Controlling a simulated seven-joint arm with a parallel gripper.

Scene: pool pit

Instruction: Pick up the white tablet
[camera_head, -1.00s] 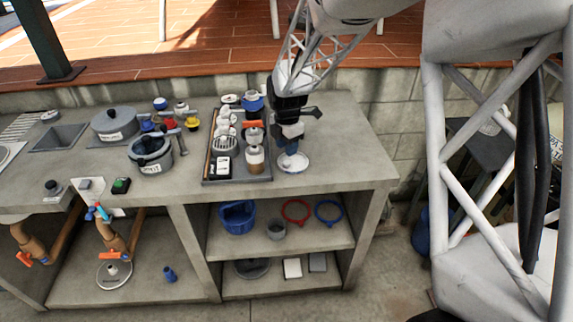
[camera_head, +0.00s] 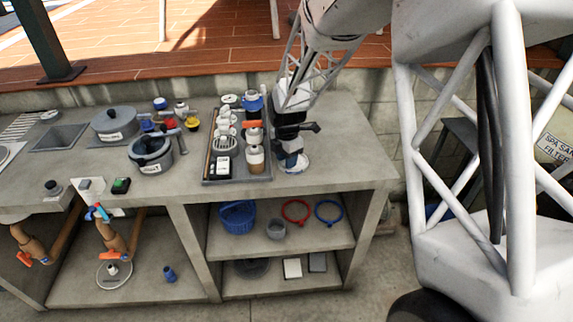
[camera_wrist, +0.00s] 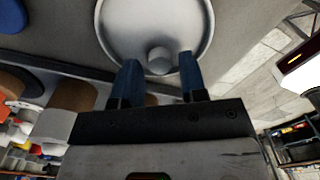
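The white tablet (camera_wrist: 158,58) shows in the wrist view as a small pale round piece in a shallow round dish (camera_wrist: 188,22), near the dish's edge closest to me. I see nothing held. Exact height above the dish is hard to tell. In the head view the tablet is hidden behind my gripper (camera_head: 291,161).
A dark tray (camera_head: 236,182) with bottles and small white pieces stands close on the left of the dish. Grey pots (camera_head: 150,155) stand farther left. The counter (camera_head: 345,150) is bare to the right of the dish. Shelves below hold a blue basket (camera_head: 237,219) and rings.

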